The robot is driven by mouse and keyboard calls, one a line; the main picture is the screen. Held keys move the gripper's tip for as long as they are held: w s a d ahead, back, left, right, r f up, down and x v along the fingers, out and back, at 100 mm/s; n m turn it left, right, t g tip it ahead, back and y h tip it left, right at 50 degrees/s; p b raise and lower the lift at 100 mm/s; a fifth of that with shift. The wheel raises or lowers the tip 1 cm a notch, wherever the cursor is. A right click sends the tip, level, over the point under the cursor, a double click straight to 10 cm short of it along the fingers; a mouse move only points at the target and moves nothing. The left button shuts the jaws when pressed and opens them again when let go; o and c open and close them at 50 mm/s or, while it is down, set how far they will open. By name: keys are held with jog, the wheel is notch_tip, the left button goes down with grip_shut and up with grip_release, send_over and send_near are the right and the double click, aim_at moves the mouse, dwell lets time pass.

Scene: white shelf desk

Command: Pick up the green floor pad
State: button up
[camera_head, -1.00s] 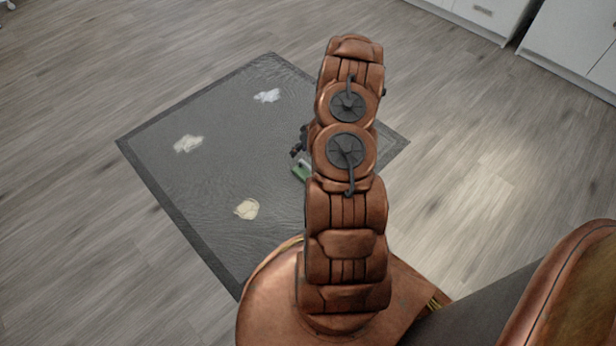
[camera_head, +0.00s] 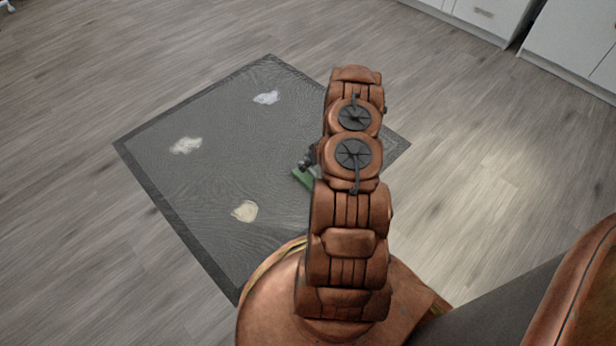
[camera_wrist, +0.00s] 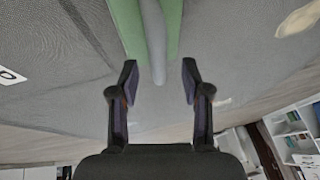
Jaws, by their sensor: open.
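The green floor pad (camera_head: 303,179) lies on the dark grey mat, mostly hidden behind my arm in the head view. In the wrist view the green pad (camera_wrist: 174,28) shows at the top, with a grey bar-like part (camera_wrist: 153,40) running along its middle. My gripper (camera_wrist: 158,82) is open and empty, with its two fingertips on either side of the grey part's end and just short of the green. I cannot tell whether they touch it. In the head view my gripper (camera_head: 308,158) is mostly hidden by the arm, beside the pad.
The dark grey mat (camera_head: 200,190) lies on a wood-look floor (camera_head: 480,200). It bears two whitish stains (camera_head: 186,146) and a yellowish stain (camera_head: 245,211). White cabinets (camera_head: 570,40) stand at the top right. The floor around the mat is clear.

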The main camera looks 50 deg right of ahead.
aim_at(307, 179)
jog(key=x, duration=0.1)
jog(key=b+x, duration=0.1)
jog(key=shift+s+f, duration=0.1)
jog(key=shift+f, duration=0.3)
jog(key=shift+w+f, duration=0.2)
jog(key=shift+w, duration=0.05)
jog(key=shift+r, duration=0.1)
jog(key=shift+c, duration=0.3)
grip_shut()
